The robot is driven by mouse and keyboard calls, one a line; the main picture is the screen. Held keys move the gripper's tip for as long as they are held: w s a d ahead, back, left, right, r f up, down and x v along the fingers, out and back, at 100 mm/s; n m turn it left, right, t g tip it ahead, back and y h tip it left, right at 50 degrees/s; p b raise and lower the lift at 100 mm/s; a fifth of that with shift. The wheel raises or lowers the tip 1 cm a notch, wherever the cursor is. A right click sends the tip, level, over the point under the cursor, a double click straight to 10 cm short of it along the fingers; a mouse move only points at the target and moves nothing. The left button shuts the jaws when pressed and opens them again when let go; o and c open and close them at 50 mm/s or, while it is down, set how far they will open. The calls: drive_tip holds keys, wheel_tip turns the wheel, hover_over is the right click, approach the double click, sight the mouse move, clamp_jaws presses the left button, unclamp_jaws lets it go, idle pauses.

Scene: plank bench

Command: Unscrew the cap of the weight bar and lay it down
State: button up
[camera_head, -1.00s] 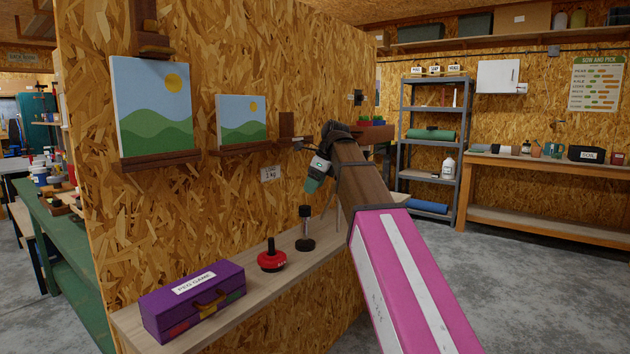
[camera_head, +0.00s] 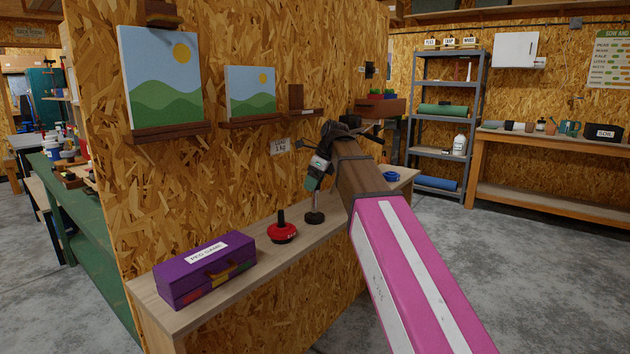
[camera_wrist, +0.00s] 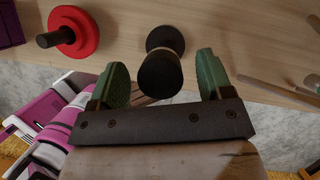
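The weight bar (camera_head: 314,216) stands upright on the wooden shelf, with a round dark base and a thin post. Its top is hidden behind my gripper in the head view. In the wrist view, its dark round cap (camera_wrist: 160,76) faces the camera, with the base (camera_wrist: 166,39) behind it. My gripper (camera_head: 317,178) is above the bar, pointing down. In the wrist view, its two green fingers (camera_wrist: 163,66) are spread wide, one on each side of the cap, with a gap on both sides. It holds nothing.
A red disc with a black post (camera_head: 282,233) stands left of the bar; a purple peg game box (camera_head: 206,270) is farther left. A blue item (camera_head: 391,177) lies toward the shelf's right end. The chipboard wall (camera_head: 230,190) rises behind. Bare shelf (camera_head: 260,272) shows in front.

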drive_tip(key=c, duration=1)
drive_tip(key=shift+o, duration=0.2)
drive_tip(key=shift+n+g, duration=0.5)
drive_tip(key=shift+n, duration=1)
drive_tip(key=shift+w+n+g, duration=0.1)
drive_tip(key=shift+n+g, duration=0.2)
drive_tip(key=shift+n, duration=0.4)
drive_tip(key=shift+n+g, duration=0.3)
drive_tip(key=shift+n, duration=0.4)
drive_tip(key=shift+n+g, duration=0.3)
drive_tip(key=shift+n, duration=0.6)
drive_tip(key=shift+r, duration=0.15)
